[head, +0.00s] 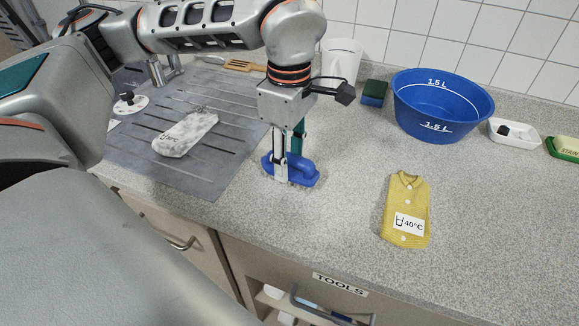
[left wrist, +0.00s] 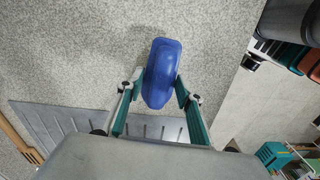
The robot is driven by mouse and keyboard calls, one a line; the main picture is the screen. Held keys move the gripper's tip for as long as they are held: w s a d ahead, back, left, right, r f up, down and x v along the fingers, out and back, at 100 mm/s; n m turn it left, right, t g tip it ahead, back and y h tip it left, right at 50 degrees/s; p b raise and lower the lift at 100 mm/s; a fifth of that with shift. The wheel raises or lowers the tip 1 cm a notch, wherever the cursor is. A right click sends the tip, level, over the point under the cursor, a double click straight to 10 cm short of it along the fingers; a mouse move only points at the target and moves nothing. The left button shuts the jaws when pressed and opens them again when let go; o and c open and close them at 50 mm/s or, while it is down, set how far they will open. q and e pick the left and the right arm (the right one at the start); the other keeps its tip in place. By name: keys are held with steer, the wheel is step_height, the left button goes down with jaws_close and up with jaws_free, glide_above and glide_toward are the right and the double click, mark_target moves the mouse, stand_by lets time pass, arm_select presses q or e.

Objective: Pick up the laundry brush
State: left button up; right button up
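The laundry brush (head: 301,171) is blue with a rounded handle and lies on the speckled counter, just right of the grey drain mat. My left gripper (head: 288,165) points down over it, with its fingers reaching down to the brush. In the left wrist view the blue brush handle (left wrist: 161,75) lies between the two fingertips (left wrist: 159,88). My right gripper is in neither view.
A grey drain mat (head: 215,165) holds a grey-white cloth (head: 185,134). A yellow shirt-shaped item (head: 405,205) lies to the right. Behind are a blue basin (head: 440,105), a sponge (head: 374,92), a white cup (head: 341,60) and a soap dish (head: 514,134). The counter's front edge is close to the brush.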

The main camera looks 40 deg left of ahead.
mark_target(289, 155)
arm_select(q)
steer(key=shift+c, duration=0.7)
steer(key=shift+r, duration=0.1)
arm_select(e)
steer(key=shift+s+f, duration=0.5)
arm_select(q)
step_height(289, 155, up, 20)
steer(key=p, duration=0.3)
steer(key=shift+p, duration=0.4)
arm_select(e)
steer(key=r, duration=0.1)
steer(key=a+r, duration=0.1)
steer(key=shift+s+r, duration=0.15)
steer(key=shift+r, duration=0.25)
arm_select(q)
steer(key=shift+o, duration=1.2)
steer(key=shift+c, duration=0.2)
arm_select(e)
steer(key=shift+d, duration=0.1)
